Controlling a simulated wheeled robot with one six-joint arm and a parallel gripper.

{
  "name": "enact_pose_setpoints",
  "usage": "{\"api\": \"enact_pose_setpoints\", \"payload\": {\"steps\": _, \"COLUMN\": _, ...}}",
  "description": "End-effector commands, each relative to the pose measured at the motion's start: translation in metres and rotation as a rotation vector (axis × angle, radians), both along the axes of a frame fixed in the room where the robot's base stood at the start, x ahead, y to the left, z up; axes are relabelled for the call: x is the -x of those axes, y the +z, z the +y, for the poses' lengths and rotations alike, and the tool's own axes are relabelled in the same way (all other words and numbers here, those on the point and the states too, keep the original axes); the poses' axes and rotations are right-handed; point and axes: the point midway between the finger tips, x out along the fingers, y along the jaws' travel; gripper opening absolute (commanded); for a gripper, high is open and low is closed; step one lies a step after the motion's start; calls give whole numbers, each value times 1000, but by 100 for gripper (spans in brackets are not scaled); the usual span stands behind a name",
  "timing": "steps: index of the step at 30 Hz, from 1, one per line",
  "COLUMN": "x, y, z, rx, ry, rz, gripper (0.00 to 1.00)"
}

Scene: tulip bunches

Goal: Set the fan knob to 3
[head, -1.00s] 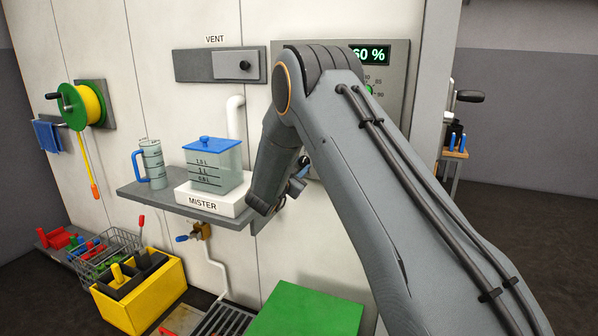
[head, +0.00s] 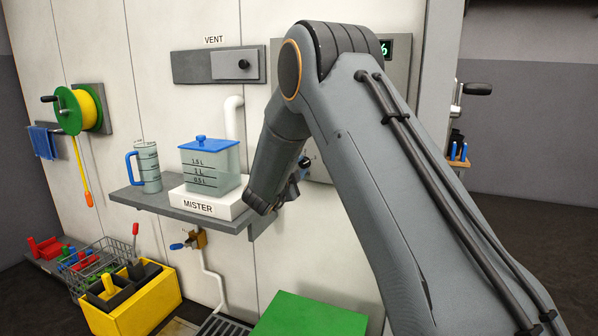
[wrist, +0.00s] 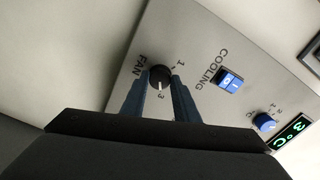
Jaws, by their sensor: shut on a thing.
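The fan knob (wrist: 159,76) is a round black knob with a white pointer line, on a grey panel (wrist: 196,48) in the wrist view. The word FAN is printed beside it, with the figures 1 and 3 near its rim. The pointer line points down in the picture, toward the 3. My gripper (wrist: 160,84) has its two blue fingers on either side of the knob, shut on it. In the head view my arm hides the knob and most of the panel (head: 402,65).
In the head view a shelf (head: 150,204) with the mister tank (head: 209,168) stands left of my forearm.

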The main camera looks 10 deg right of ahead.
Motion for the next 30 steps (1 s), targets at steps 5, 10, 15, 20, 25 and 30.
{"api": "enact_pose_setpoints", "payload": {"steps": 5, "x": 0, "y": -1, "z": 1, "rx": -20, "ry": 2, "rz": -11, "gripper": 5}}
{"api": "enact_pose_setpoints", "payload": {"steps": 10, "x": 0, "y": 0, "z": 1, "rx": -22, "ry": 1, "rz": -13, "gripper": 5}}
{"api": "enact_pose_setpoints", "payload": {"steps": 15, "x": 0, "y": 0, "z": 1, "rx": -22, "ry": 1, "rz": -13, "gripper": 5}}
{"api": "enact_pose_setpoints", "payload": {"steps": 20, "x": 0, "y": 0, "z": 0, "rx": -21, "ry": 1, "rz": -13, "gripper": 46}}
{"api": "enact_pose_setpoints", "payload": {"steps": 25, "x": 0, "y": 0, "z": 0, "rx": -21, "ry": 0, "rz": -13, "gripper": 46}}
{"api": "enact_pose_setpoints", "payload": {"steps": 30, "x": 2, "y": 0, "z": 2, "rx": -21, "ry": 0, "rz": -14, "gripper": 46}}
